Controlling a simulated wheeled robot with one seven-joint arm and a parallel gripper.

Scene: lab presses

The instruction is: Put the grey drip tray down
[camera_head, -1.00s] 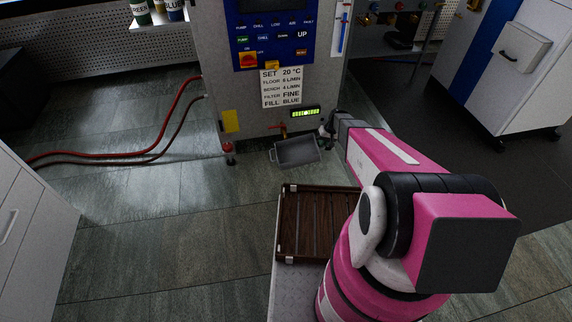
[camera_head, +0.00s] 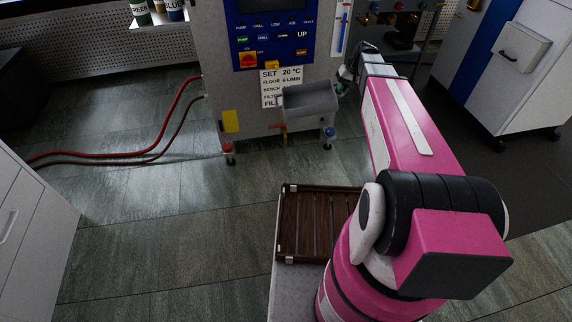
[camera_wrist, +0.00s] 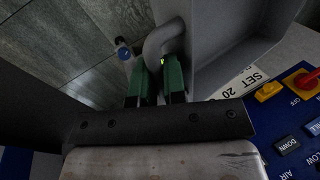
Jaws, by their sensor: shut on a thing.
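The grey drip tray (camera_head: 311,101) is held up in front of the machine's front panel, over the lower part of the paper label. It also shows large in the wrist view (camera_wrist: 225,45). My gripper (camera_head: 345,82) is at the tray's right side. In the wrist view, its green fingers (camera_wrist: 160,80) are shut on the tray's curved grey handle (camera_wrist: 165,38). The tray hides the label's lower lines and the small lit display.
The grey machine (camera_head: 220,60) has a blue control panel (camera_head: 275,35) and a red tap handle (camera_head: 282,126). A brown slatted rack (camera_head: 305,225) lies on my base. Red hoses (camera_head: 130,155) run along the floor at left. A white cabinet (camera_head: 30,230) stands at lower left.

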